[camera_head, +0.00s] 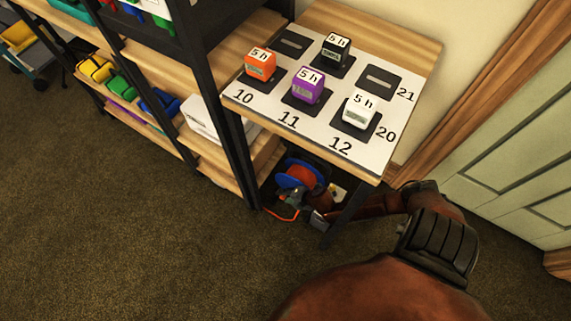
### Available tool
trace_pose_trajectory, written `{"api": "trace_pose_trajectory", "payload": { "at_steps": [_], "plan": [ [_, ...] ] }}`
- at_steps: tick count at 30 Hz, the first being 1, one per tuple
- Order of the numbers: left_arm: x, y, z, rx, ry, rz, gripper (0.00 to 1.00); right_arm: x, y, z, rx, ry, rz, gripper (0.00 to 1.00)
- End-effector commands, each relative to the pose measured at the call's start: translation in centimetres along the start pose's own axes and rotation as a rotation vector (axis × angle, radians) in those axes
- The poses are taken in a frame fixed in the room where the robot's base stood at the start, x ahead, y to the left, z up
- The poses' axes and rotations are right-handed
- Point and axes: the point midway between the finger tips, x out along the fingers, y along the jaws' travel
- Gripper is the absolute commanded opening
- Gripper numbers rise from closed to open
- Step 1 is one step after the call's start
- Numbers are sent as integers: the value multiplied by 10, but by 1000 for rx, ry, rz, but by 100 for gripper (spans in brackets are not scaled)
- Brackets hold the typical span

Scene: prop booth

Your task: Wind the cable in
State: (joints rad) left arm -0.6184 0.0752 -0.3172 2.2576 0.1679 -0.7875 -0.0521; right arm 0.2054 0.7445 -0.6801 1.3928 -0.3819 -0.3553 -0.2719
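A cable reel with a blue disc and an orange-red drum (298,178) sits low under the small table at the right end of the shelving. A short loop of orange-red cable (281,215) lies on the carpet at its front left. My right arm comes in from the lower right and bends around the table leg. My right gripper (304,204) is at the front of the reel, small and partly dark against it. I cannot tell whether it touches the reel or how its fingers stand. My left gripper is not in view.
The table (415,40) bears a white numbered sheet with orange, purple, black and white timer-like blocks. A black table leg (343,214) stands close to my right arm. Shelving (190,60) fills the left; a green door (510,165) is at right. Carpet in front is clear.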

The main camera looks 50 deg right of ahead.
Motion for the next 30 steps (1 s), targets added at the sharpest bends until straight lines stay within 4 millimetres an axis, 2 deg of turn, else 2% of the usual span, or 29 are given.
{"api": "trace_pose_trajectory", "payload": {
  "at_steps": [5,8,21,25,30],
  "plan": [
    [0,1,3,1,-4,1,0,-3,0,0,-1,0,0,36],
    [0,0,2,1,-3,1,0,-11,0,1,-1,0,1,36],
    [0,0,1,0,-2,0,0,-94,-1,0,-1,1,-2,36],
    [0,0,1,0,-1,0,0,-110,-1,0,0,0,-1,36],
    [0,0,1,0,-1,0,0,-120,0,0,0,0,-1,36]
  ]
}}
